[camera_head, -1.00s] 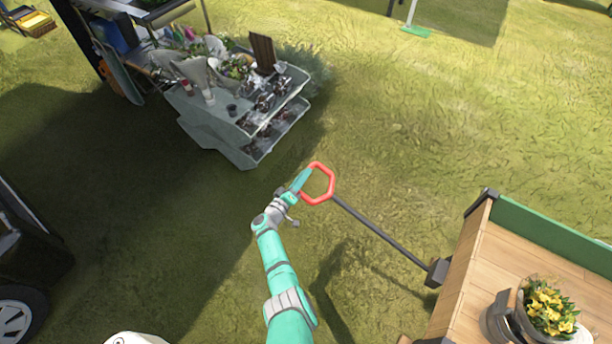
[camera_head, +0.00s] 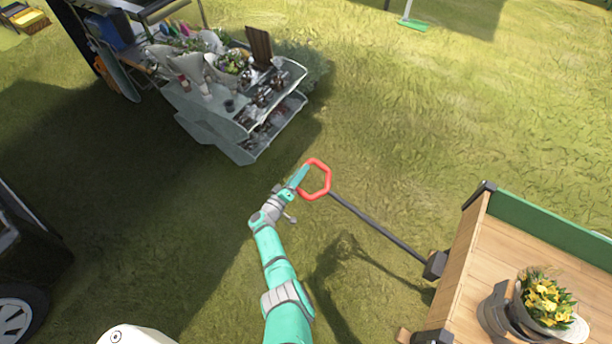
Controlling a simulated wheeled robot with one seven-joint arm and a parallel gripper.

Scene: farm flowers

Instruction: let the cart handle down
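The cart handle is a red loop (camera_head: 327,184) on a dark grey bar (camera_head: 375,224) that runs down to the front of the wooden cart (camera_head: 470,262) at right. The bar slants, with the loop at its upper left end. My gripper (camera_head: 300,177) is at the left side of the red loop and appears to touch it. The fingers are small and seen from behind, so whether they are closed around the loop is unclear.
A metal bucket with yellow flowers (camera_head: 543,300) stands in the cart. A grey tiered flower stand (camera_head: 235,150) is at upper left. A dark vehicle with a wheel (camera_head: 20,318) is at lower left. Grass between them is clear.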

